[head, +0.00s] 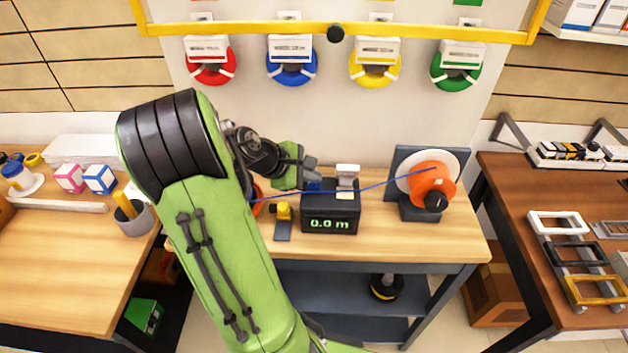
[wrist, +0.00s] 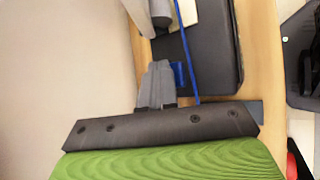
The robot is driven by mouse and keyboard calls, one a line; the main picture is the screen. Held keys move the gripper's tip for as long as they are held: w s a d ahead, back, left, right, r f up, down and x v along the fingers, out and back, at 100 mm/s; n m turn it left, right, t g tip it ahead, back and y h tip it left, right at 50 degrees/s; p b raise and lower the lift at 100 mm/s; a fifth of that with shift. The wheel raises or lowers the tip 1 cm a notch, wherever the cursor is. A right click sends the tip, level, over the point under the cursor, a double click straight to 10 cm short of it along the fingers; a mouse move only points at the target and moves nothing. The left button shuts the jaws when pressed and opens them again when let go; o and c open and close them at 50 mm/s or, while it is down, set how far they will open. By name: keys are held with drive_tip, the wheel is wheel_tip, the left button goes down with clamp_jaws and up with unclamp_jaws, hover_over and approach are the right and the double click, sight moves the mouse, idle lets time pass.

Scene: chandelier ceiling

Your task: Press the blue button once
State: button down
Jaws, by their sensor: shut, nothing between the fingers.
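The black counter box (head: 330,222) stands on the middle workbench, with "0.0 m" on its display. A small blue block, which looks like the blue button (head: 314,185), sits on its top left, partly behind my gripper. My gripper (head: 310,176) is shut and empty, with its tips right at the blue button. In the wrist view my gripper's grey fingers (wrist: 158,68) lie together beside the blue button (wrist: 179,75). I cannot tell whether they touch it. The black box (wrist: 208,50) also shows there.
A blue cable (head: 376,185) runs over the box to an orange reel (head: 428,185) at the right. A yellow-topped device (head: 283,215) stands left of the box. A white part (head: 347,172) rises from the box's top. Colored coils hang on the wall behind.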

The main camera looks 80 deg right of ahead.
sight(311, 185)
drive_tip(key=shift+r, duration=0.1)
drive_tip(key=shift+r+p, duration=0.85)
drive_tip(key=shift+p, duration=0.2)
wheel_tip(311, 185, up, 5)
drive_tip(key=p, duration=0.5)
idle(0.4)
